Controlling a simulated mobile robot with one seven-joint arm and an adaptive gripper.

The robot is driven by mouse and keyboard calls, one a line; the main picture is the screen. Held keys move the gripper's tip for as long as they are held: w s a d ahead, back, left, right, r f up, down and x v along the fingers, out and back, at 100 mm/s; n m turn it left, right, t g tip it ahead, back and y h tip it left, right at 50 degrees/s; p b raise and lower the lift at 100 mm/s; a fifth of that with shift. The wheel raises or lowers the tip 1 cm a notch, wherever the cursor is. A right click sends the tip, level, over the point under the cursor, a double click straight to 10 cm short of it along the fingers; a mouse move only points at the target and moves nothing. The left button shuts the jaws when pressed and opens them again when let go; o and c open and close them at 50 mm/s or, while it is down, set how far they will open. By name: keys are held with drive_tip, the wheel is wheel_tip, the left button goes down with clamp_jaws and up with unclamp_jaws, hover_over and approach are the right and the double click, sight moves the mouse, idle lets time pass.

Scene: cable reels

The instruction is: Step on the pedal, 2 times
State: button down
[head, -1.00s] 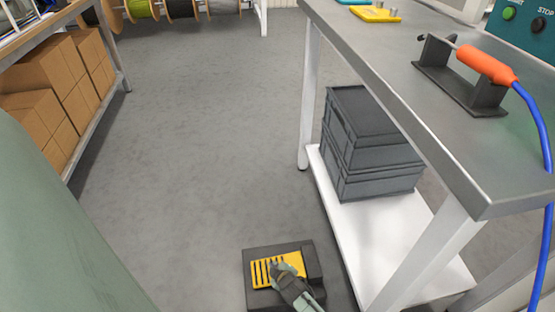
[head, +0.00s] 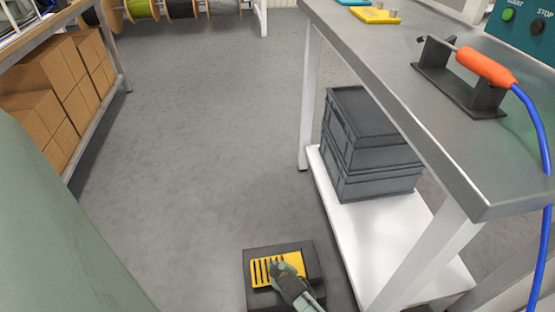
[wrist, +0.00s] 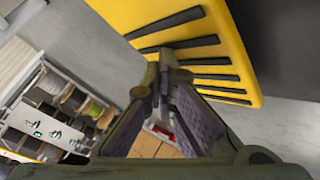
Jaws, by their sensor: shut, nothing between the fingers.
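The pedal is a yellow plate with black ribs (head: 262,271) on a dark base (head: 308,262), on the floor at the bottom middle of the head view. The gripper hides part of the plate.
A metal workbench (head: 440,130) stands on the right, with grey crates (head: 370,150) on its white lower shelf (head: 385,235). An orange-handled tool (head: 485,67) with a blue cable rests on top. Cardboard boxes (head: 45,85) are on a left shelf. The middle floor is clear.

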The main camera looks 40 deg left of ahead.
drive_tip(key=shift+r+p, duration=0.5)
drive_tip(key=shift+r, duration=0.45)
drive_tip(key=shift+r+p, duration=1.85)
drive_tip(key=shift+r, duration=0.65)
